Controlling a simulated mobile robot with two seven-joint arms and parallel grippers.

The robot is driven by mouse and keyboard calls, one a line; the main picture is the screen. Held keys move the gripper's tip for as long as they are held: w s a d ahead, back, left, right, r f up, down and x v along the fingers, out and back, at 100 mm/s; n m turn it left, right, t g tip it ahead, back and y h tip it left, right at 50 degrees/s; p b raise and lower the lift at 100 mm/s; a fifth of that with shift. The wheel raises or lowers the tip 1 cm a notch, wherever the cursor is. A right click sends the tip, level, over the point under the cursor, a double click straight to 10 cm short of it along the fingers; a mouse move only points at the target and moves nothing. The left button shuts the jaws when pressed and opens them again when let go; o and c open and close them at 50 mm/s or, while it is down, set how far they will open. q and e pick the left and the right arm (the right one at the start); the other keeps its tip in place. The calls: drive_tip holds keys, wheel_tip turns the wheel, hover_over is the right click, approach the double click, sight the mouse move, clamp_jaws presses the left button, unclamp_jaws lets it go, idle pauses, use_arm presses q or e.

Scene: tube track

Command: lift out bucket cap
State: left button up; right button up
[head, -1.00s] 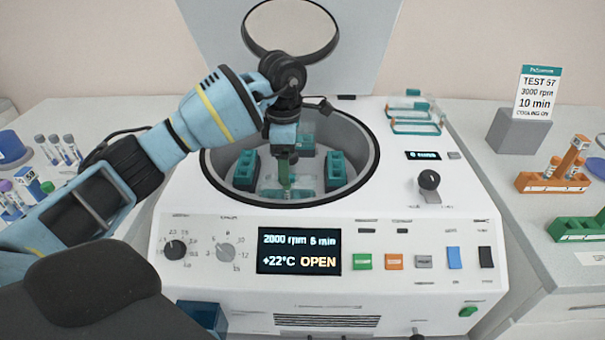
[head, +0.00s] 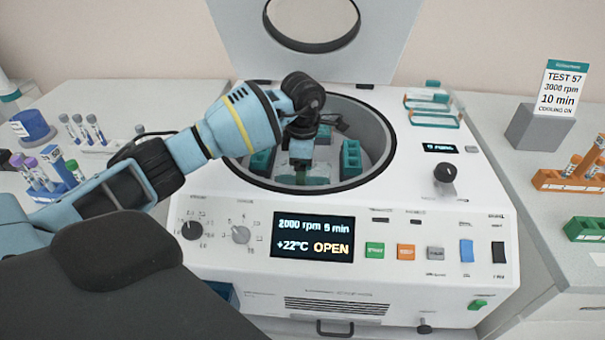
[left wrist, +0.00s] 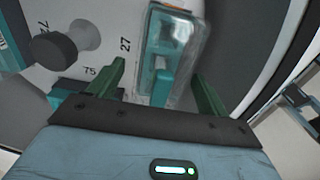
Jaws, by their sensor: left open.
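A clear bucket cap with a teal rim and a teal grip (left wrist: 162,85) lies on a bucket in the front of the rotor bowl. In the head view it shows partly (head: 317,174), with my gripper in front of it. My left gripper (head: 300,178) reaches down into the bowl. In the left wrist view its green fingers (left wrist: 160,85) are open, one on each side of the cap's grip, with gaps visible. Contact cannot be told. My right gripper is not in view.
The centrifuge (head: 400,215) has its lid (head: 310,55) raised. Teal buckets (head: 262,161) stand left and right (head: 351,158) in the bowl, close to my gripper. The bowl rim (head: 385,165) surrounds my wrist. Other clear caps (head: 433,112) lie on the deck at right. A rotor knob (left wrist: 75,42) stands nearby.

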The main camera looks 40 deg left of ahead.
use_arm(q)
drive_tip(key=shift+f, duration=0.5)
drive_tip(key=c, duration=1)
wheel_tip(320, 180, up, 10)
drive_tip(key=shift+r, duration=0.1)
drive_tip(key=shift+c, duration=0.3)
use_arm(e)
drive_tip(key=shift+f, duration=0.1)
use_arm(q)
wheel_tip(320, 180, up, 5)
drive_tip(key=p, duration=0.2)
drive_tip(key=shift+p, duration=0.3)
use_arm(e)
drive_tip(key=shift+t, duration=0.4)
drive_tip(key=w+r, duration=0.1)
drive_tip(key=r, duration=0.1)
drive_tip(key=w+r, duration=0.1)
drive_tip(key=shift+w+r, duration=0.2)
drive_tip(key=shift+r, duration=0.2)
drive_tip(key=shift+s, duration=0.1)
